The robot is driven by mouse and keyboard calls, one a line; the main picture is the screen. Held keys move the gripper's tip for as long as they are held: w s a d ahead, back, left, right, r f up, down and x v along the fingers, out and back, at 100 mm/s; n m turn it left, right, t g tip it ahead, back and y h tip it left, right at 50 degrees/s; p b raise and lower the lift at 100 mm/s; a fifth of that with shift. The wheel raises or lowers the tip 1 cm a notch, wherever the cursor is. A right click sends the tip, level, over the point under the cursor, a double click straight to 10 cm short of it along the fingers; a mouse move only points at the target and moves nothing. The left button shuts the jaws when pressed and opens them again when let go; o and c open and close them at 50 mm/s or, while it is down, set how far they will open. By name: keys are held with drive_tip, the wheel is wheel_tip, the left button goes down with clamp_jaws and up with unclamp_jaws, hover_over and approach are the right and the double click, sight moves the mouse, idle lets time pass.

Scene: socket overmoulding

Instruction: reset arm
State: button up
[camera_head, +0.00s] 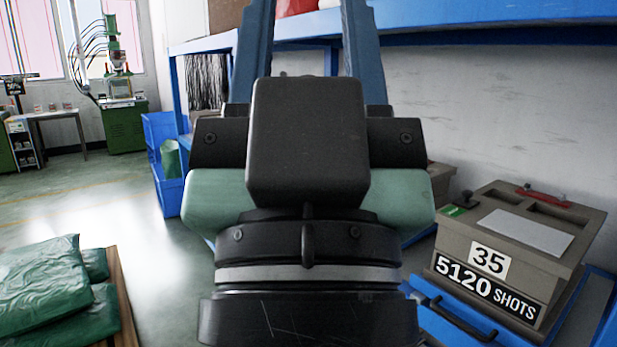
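My gripper (308,20) fills the middle of the head view, close to the camera and pointing up and away. Its two blue-grey fingers stand wide apart, and the shelf shows through the gap between them. No object shows between the visible parts of the fingers. The fingertips reach the top edge of the picture, so their very ends may be cut off. The black gripper body and wrist hide much of the area behind them.
A grey mould box (505,243) marked "35" and "5120 SHOTS" sits on a blue surface at right. A blue shelf (480,22) runs above. Blue bins (168,195) stand left of my gripper. Green bags (45,285) lie on a pallet at lower left. Open floor lies between.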

wheel_tip(320, 180, up, 21)
drive_tip(key=p, duration=1.9)
drive_tip(key=shift+r, duration=0.15)
